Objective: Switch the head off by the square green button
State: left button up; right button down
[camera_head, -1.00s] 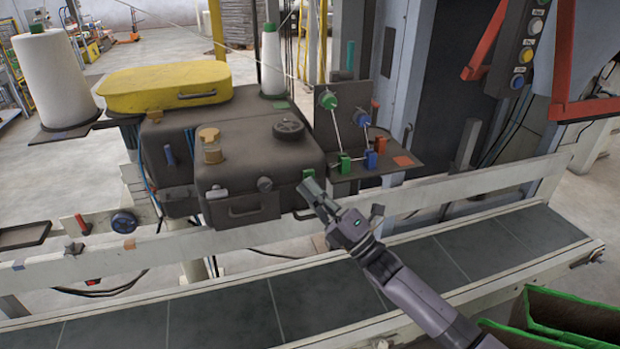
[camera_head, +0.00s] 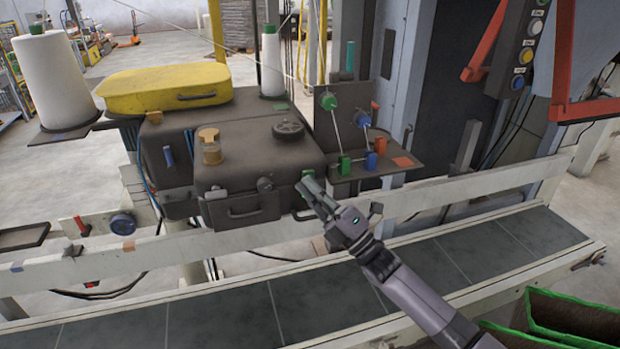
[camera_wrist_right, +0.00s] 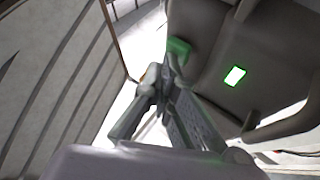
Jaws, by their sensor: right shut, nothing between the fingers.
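The dark sewing head (camera_head: 240,170) stands on the frame beside the conveyor. A small square green button (camera_head: 308,174) is at its right front corner, partly covered by my right gripper (camera_head: 305,185). The gripper is shut and empty, with its tips at or very close to the button; I cannot tell if they touch. In the right wrist view, a green block (camera_wrist_right: 178,47) shows right at the tips of the gripper (camera_wrist_right: 171,62). A bright rectangle with a green rim (camera_wrist_right: 235,76) shows on the dark surface to the right. My left gripper is out of view.
A bracket with green, blue and red parts (camera_head: 370,161) stands just right of the head. A pale rail (camera_head: 450,199) and the conveyor belt (camera_head: 230,311) run in front. A yellow cover (camera_head: 165,87) and thread cones (camera_head: 57,80) are behind and left.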

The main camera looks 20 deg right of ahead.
dwell(0.3)
jog(key=shift+s+p, duration=0.5)
jog(key=shift+s, duration=0.4)
jog(key=s+p, duration=0.2)
jog(key=s, duration=0.4)
jog(key=shift+d+p, duration=0.15)
jog(key=shift+p, duration=0.15)
dwell(1.9)
